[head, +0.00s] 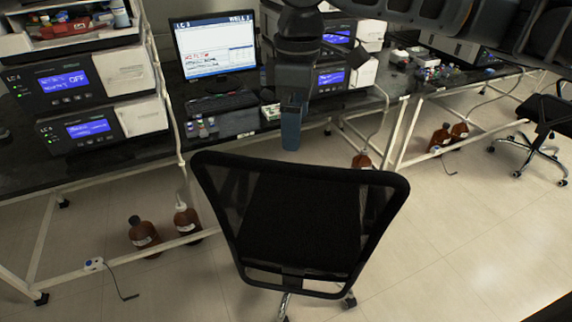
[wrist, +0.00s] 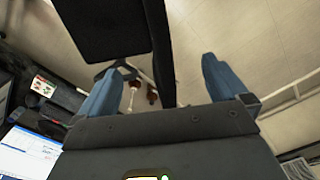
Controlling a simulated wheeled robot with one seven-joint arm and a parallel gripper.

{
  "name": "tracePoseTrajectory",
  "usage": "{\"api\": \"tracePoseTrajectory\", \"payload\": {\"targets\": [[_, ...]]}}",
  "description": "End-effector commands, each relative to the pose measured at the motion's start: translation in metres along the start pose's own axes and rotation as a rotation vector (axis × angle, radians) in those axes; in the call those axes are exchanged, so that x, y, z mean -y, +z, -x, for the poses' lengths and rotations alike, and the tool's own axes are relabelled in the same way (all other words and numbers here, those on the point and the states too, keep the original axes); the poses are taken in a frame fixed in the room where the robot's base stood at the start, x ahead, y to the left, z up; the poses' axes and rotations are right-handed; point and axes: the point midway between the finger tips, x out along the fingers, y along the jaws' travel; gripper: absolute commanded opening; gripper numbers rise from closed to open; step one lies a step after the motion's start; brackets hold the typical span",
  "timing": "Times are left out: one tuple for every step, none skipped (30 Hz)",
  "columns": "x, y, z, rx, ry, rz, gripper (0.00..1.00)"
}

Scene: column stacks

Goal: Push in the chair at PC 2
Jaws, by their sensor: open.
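A black office chair with a mesh back (head: 300,172) stands in the foreground of the head view, its back towards me and its seat (head: 285,225) facing the desk. In the wrist view the chair's seat (wrist: 100,32) shows at upper left, and a dark upright strip, seemingly its backrest edge (wrist: 160,45), lies between the fingers. My gripper (head: 291,140) points down just above the backrest's top rim in the head view. Its blue fingers are spread apart in the wrist view (wrist: 160,66), with nothing gripped. Whether they touch the chair cannot be told.
The black desk (head: 165,148) carries a monitor (head: 215,45), keyboard (head: 222,104), small vials and stacked instruments (head: 90,128). Brown bottles (head: 144,232) stand on the floor under it at left, others (head: 440,135) at right. Another chair (head: 545,112) is at far right. The right floor is open.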

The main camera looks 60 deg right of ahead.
Motion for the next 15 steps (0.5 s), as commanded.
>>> {"api": "tracePoseTrajectory", "payload": {"targets": [[0.000,0.001,-0.004,0.003,0.000,-0.001,1.00],[0.000,0.001,-0.006,0.003,0.000,-0.001,1.00],[0.000,0.001,-0.009,0.002,0.000,-0.001,1.00],[0.000,0.000,-0.011,0.002,0.000,-0.001,1.00],[0.000,0.000,-0.014,0.001,0.000,0.000,1.00],[0.000,0.000,-0.019,0.001,0.000,0.000,1.00],[0.000,0.000,-0.023,0.001,0.000,0.000,1.00],[0.000,0.000,-0.027,0.001,0.000,0.000,1.00],[0.000,0.000,-0.033,0.001,0.000,0.000,1.00],[0.000,0.000,-0.037,0.001,0.001,0.000,1.00],[0.000,0.000,-0.042,0.001,0.001,0.000,1.00],[0.000,0.000,-0.048,0.001,0.001,0.000,1.00],[0.000,0.000,-0.053,0.000,0.001,0.000,1.00],[0.000,0.000,-0.058,-0.001,0.001,0.000,1.00],[0.000,-0.001,-0.065,-0.001,0.001,0.000,1.00]]}}
